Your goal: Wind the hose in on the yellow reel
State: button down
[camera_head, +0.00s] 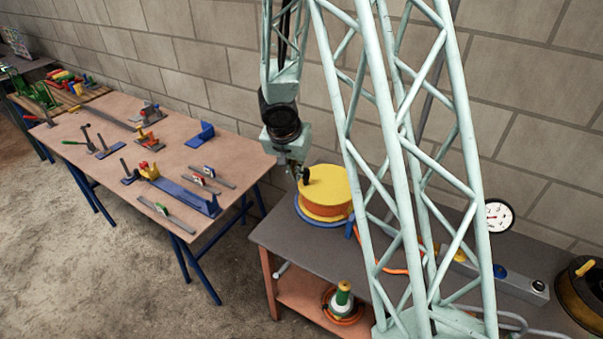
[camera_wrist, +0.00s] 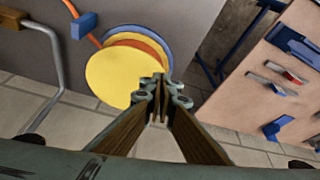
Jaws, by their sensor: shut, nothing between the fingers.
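The yellow reel (camera_head: 328,181) sits on the near grey bench, with a yellow disc on top, orange hose wound below and a blue base disc. In the wrist view the yellow reel (camera_wrist: 112,78) lies left of centre. The orange hose (camera_head: 397,271) runs from the reel to the right along the bench, partly behind my arm's lattice. In the wrist view the hose (camera_wrist: 84,26) leads to a blue block (camera_wrist: 84,26). My gripper (camera_head: 303,177) is at the reel's left edge, fingers closed and empty. In the wrist view its fingertips (camera_wrist: 161,88) overlap the reel's edge; contact cannot be told.
The grey bench (camera_head: 275,232) carries a gauge (camera_head: 498,215) and a grey bar at right. A green-and-white object (camera_head: 342,300) stands on its lower shelf. A wooden table (camera_head: 100,180) with several tools stands left, across a gap. A block wall stands behind.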

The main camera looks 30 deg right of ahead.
jog(key=shift+w+d+f+p, duration=0.55)
jog(key=shift+w+d+f, duration=0.35)
jog(key=shift+d, duration=0.1)
jog(key=shift+w+d+f+p, duration=0.5)
jog(key=shift+w+d+f, duration=0.25)
jog(key=shift+w+d, duration=0.2)
